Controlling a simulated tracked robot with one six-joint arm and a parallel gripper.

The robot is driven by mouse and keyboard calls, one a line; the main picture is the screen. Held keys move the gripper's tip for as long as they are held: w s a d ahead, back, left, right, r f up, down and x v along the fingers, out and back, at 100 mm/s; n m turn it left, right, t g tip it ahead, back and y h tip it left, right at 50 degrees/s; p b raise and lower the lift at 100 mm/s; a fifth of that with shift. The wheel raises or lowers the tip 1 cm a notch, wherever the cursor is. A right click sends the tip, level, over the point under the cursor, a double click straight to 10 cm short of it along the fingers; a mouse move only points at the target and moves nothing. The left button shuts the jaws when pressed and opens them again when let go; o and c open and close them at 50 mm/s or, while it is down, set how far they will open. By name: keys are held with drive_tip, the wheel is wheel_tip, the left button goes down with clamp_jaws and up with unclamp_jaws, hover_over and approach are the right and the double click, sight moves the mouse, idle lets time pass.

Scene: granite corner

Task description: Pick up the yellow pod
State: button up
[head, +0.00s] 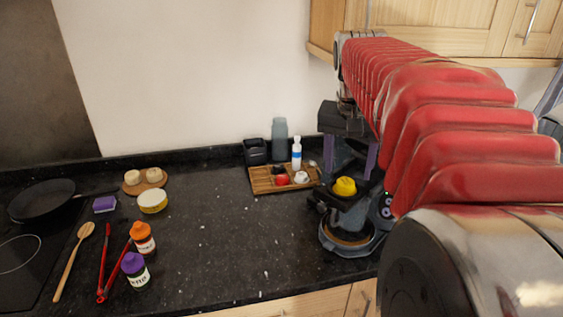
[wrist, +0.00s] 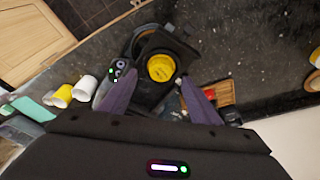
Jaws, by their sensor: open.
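The yellow pod (head: 345,187) sits on top of a dark coffee machine (head: 347,240). In the wrist view the yellow pod (wrist: 161,67) shows between and just beyond my purple fingers, on the machine's black top. My gripper (head: 350,176) points down above the pod, with its fingers spread and empty. In the wrist view my gripper (wrist: 157,78) is also open, one finger on each side of the pod. The fingers appear apart from the pod; the exact height gap is hard to tell.
A wooden tray (head: 262,184) with a red pod (head: 282,180), a white cup (head: 301,177) and a bottle (head: 296,152) stands left of the machine. Spice jars (head: 143,239), red tongs (head: 105,262) and a pan (head: 42,199) lie farther left. The middle counter is clear.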

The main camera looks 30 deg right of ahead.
sight(345, 182)
drive_tip(key=shift+f, duration=0.1)
drive_tip(key=x, duration=0.4)
drive_tip(key=shift+w+d+f, duration=0.15)
drive_tip(key=shift+f, duration=0.55)
drive_tip(key=shift+c, duration=0.5)
clamp_jaws()
idle(0.3)
wheel_tip(345, 182, up, 10)
drive_tip(key=shift+r, duration=0.25)
idle(0.3)
